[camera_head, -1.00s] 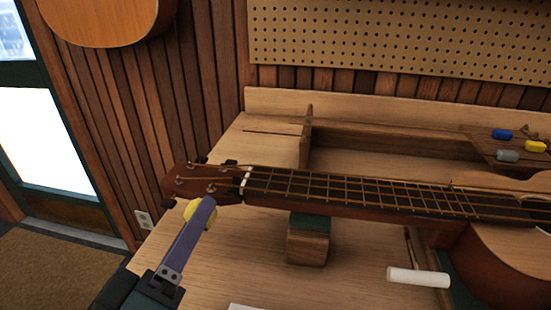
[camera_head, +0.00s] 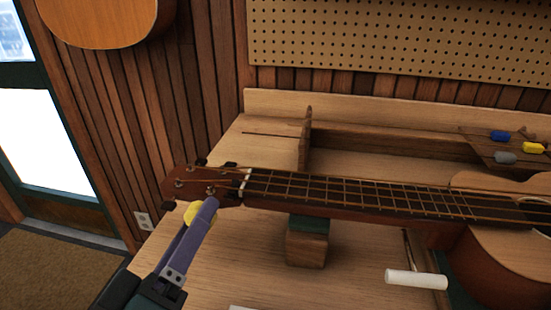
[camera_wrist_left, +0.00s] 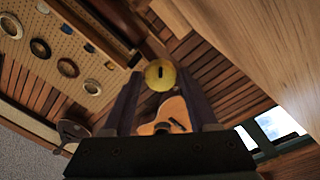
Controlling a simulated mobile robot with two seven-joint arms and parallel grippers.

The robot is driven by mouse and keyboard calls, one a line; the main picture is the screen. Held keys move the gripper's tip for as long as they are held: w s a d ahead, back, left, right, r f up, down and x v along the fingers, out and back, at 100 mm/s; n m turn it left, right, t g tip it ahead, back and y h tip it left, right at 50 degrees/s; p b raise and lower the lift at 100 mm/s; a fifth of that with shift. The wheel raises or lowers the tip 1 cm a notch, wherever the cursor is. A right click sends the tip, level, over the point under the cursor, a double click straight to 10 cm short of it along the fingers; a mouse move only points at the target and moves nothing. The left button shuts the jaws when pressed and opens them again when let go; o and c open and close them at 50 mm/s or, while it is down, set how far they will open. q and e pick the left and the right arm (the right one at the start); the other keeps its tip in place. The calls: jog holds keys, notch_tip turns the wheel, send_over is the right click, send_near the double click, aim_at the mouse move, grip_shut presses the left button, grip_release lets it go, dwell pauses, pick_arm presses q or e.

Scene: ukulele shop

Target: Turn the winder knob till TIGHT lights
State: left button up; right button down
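The yellow winder knob (camera_head: 193,213) is at the ukulele's headstock (camera_head: 178,185), at the left end of the neck. My left gripper (camera_head: 200,217) reaches up to it from below, with its purple fingers on either side of it. In the left wrist view the knob's round end, with a dark slot, (camera_wrist_left: 160,75) sits between the two fingertips, which look to be against its sides. My right gripper is not in view. I see no lit TIGHT sign in these frames.
The ukulele's neck (camera_head: 350,193) rests on a block (camera_head: 307,243) on the wooden bench (camera_head: 245,265). A white cylinder (camera_head: 417,278) is at the front right. Coloured pieces (camera_head: 506,146) lie at the back right. A pegboard (camera_head: 400,45) is behind.

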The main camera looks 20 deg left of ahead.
pick_arm(q)
jog(key=b+v, duration=0.1)
jog(key=v, duration=0.9)
